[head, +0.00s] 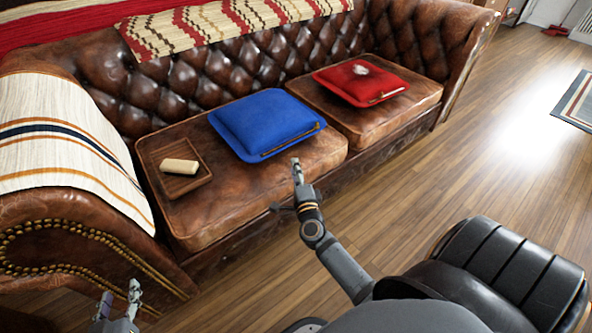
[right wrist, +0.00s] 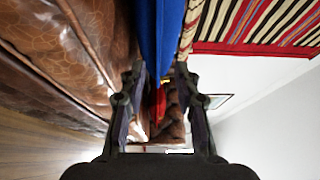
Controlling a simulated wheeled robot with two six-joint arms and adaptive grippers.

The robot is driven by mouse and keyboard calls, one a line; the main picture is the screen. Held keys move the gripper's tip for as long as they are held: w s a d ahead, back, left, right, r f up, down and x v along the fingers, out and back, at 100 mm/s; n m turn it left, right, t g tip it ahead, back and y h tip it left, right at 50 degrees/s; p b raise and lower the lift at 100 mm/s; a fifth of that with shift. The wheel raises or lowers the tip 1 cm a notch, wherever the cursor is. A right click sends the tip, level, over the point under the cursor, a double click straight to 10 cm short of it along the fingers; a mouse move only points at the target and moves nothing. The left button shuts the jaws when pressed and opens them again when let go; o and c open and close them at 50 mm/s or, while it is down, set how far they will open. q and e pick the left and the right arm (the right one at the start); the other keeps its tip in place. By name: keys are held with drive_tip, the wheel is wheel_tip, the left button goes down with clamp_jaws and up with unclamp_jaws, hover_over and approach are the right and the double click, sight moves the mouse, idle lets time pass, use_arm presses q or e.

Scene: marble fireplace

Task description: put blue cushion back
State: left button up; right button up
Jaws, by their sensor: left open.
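The blue cushion (head: 265,123) lies flat on the left seat of the brown leather sofa, with a brown strip along its front edge. My right gripper (head: 297,170) is just in front of that edge, apart from it as far as I can tell. In the right wrist view the fingers of my right gripper (right wrist: 160,88) are spread, with the blue cushion (right wrist: 161,35) showing edge-on ahead, between and beyond them. My left gripper (head: 120,306) is open and empty at the bottom left, low beside the sofa's left arm, far from the cushion.
A red cushion (head: 361,82) lies on the right seat. A wooden tray (head: 158,152) with a beige block (head: 180,167) sits left of the blue cushion. Striped throws cover the sofa's left arm (head: 60,120) and backrest (head: 215,22). A black seat (head: 510,265) stands at lower right; the wooden floor between is free.

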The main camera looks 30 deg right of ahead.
drive_tip(key=s+a+r+n+y, duration=0.35)
drive_tip(key=a+n+y, duration=0.55)
drive_tip(key=n, duration=0.4)
drive_tip(key=s+a+f+n+g+h, duration=0.1)
drive_tip(key=s+a+f+n+g, duration=0.1)
drive_tip(key=s+n, duration=0.5)
drive_tip(key=f+n+g, duration=0.1)
drive_tip(key=n, duration=0.1)
drive_tip(key=shift+s+n+g, duration=0.2)
drive_tip(key=shift+n+g, duration=0.1)
drive_tip(key=shift+a, duration=0.1)
